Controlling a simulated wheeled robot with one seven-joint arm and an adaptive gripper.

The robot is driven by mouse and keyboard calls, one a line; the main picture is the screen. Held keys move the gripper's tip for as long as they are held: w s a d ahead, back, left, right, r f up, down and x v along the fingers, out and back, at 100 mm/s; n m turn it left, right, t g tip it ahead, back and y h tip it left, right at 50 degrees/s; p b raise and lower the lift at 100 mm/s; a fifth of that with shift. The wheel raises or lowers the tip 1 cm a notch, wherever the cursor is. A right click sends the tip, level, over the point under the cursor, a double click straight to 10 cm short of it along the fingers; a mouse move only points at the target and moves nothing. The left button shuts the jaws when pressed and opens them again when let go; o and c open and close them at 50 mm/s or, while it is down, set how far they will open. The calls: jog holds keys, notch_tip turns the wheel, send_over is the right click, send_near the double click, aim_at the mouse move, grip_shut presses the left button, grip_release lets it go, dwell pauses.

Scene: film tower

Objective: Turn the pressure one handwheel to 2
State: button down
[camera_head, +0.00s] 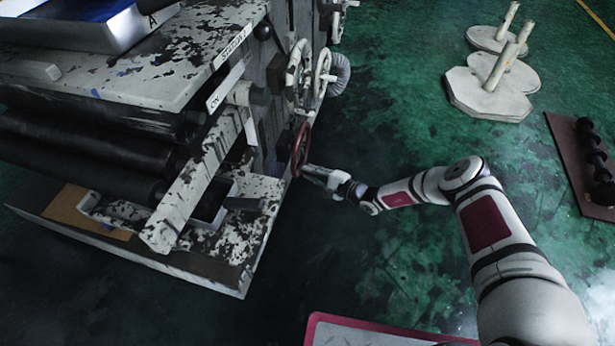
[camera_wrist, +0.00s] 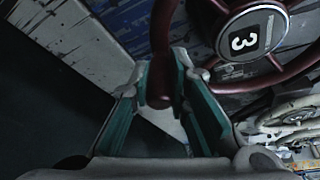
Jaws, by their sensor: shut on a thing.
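A red handwheel (camera_head: 300,148) is mounted on the side of the worn white machine in the head view. In the wrist view the red handwheel (camera_wrist: 264,84) fills the upper right, and its round hub plate (camera_wrist: 250,34) shows the number 3, turned on its side, with small print too small to read. My gripper (camera_head: 308,171) reaches the wheel's lower rim from the right. In the wrist view my gripper (camera_wrist: 160,98) has its green-padded fingers on either side of the red rim and is shut on it. The rim between the fingers is partly hidden.
Two pale handwheels (camera_head: 299,66) and a grey ribbed hose (camera_head: 340,74) are above the red one. The machine's base plate (camera_head: 235,275) juts out at lower left. Round weights with posts (camera_head: 489,88) stand at upper right. Green floor (camera_head: 400,110) right of the machine is open.

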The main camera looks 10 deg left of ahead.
jog(key=shift+w+d+f+n+t+y+b, duration=0.1)
jog(key=shift+w+n+t+y+b, duration=0.2)
jog(key=shift+w+n+b, duration=0.65)
jog(key=shift+w+d+f+n+t+y+b, duration=0.1)
jog(key=shift+w+n+t+y+b, duration=0.2)
jog(key=shift+w+n+b, duration=0.55)
jog(key=shift+w+r+n, duration=0.1)
jog(key=shift+n, duration=0.3)
jog(key=c, duration=1.5)
grip_release()
jog(key=shift+a, duration=0.1)
jog(key=v, duration=1.2)
